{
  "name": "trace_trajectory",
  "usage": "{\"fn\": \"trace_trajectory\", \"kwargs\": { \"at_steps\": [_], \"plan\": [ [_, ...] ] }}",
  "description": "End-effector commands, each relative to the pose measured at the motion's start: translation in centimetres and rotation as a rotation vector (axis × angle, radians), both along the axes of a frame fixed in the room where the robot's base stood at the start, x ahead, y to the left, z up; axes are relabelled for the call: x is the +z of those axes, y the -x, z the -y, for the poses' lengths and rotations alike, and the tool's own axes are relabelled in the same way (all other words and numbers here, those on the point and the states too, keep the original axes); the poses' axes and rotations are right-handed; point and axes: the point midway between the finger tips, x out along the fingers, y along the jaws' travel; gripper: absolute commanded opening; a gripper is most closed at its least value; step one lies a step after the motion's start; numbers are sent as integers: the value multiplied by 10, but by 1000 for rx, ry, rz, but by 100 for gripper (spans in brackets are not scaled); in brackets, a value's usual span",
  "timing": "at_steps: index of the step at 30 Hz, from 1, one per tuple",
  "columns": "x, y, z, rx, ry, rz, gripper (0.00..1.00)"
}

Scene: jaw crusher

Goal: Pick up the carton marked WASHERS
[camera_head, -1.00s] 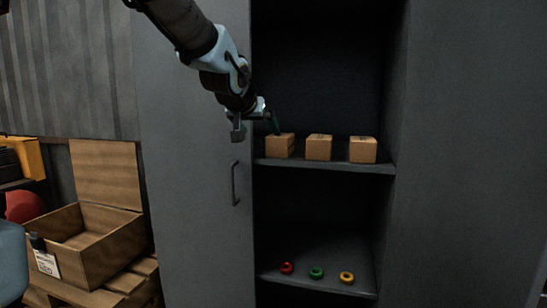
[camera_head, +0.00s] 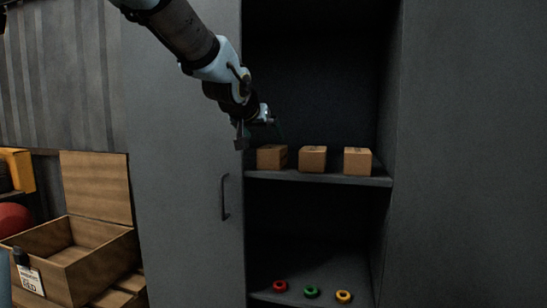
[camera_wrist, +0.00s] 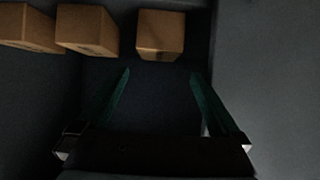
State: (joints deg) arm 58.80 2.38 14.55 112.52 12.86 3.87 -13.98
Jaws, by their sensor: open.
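Three small brown cartons stand in a row on the upper shelf: a left one (camera_head: 271,157), a middle one (camera_head: 312,159) and a right one (camera_head: 357,161). Their markings are too small and dark to read, so I cannot tell which is WASHERS. My gripper (camera_head: 277,131) is just above the left carton in the head view; its thin fingers are hard to make out there. In the wrist view my gripper (camera_wrist: 158,76) is open and empty, its two green fingers spread. One carton (camera_wrist: 161,35) lies beyond the gap between the fingertips; two more are farther left.
The cartons stand on a shelf (camera_head: 330,179) in a grey cabinet with side walls close by. A door with a handle (camera_head: 225,197) is left of the opening. Red, green and yellow rings (camera_head: 312,292) lie on the lower shelf. An open wooden crate (camera_head: 95,268) stands at lower left.

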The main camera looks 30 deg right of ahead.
Motion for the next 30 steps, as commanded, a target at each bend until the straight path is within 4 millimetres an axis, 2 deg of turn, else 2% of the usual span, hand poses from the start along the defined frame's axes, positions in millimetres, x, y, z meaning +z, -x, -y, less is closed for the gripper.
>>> {"fn": "trace_trajectory", "kwargs": {
  "at_steps": [10,17,25,30],
  "plan": [
    [-21,-29,27,1,-4,-2,100],
    [-29,-37,36,0,-1,-1,100],
    [-48,-59,57,0,-4,-1,100],
    [-54,-65,64,-1,-1,-2,100]
  ]
}}
